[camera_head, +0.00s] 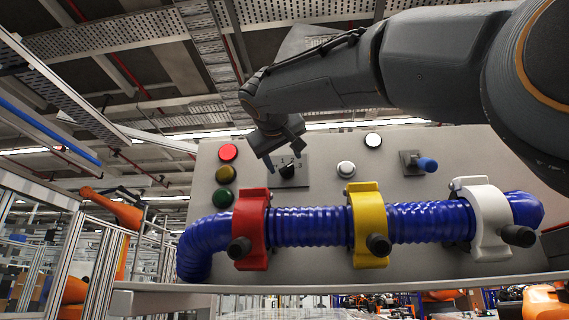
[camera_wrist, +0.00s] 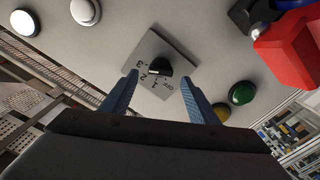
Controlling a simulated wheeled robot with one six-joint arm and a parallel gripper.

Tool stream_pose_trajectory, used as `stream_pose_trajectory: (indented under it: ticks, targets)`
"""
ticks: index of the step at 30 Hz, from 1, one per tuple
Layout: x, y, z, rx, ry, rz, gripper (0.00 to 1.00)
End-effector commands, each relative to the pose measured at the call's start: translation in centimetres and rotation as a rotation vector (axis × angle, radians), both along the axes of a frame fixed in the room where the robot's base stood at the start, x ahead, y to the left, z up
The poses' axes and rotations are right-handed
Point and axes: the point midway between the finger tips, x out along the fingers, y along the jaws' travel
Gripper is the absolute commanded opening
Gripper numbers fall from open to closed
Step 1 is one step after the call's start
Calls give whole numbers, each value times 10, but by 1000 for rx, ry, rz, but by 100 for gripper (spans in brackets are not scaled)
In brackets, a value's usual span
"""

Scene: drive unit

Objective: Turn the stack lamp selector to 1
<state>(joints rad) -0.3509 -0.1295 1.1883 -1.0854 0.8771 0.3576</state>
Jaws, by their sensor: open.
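The selector is a black knob (camera_head: 287,171) on a square grey plate on the panel. In the wrist view, the knob (camera_wrist: 160,67) sits mid-plate, with the marks OFF, 1, 2 and 3 along its lower and left side. A light mark shows on the knob's lower left, but I cannot tell for sure which position it points at. My gripper (camera_head: 285,161) is open in front of the selector. In the wrist view, the fingers of my gripper (camera_wrist: 158,80) stand on either side of the knob, apart from it. The head view partly hides the plate behind the fingers.
Left of the selector are red (camera_head: 228,152), yellow (camera_head: 225,174) and green (camera_head: 222,197) lamps. Below runs a blue hose (camera_head: 310,227) under red, yellow and white clamps with protruding black knobs.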

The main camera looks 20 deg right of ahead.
Motion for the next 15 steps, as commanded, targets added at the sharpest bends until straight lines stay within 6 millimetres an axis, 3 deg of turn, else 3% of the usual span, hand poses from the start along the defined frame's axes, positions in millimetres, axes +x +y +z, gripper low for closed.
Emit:
stream_pose_trajectory:
  ticks: [6, 15]
  targets:
    - [29, -12, 2, -2, 2, -1, 55]
    - [43, -15, 0, -1, 1, 4, 55]
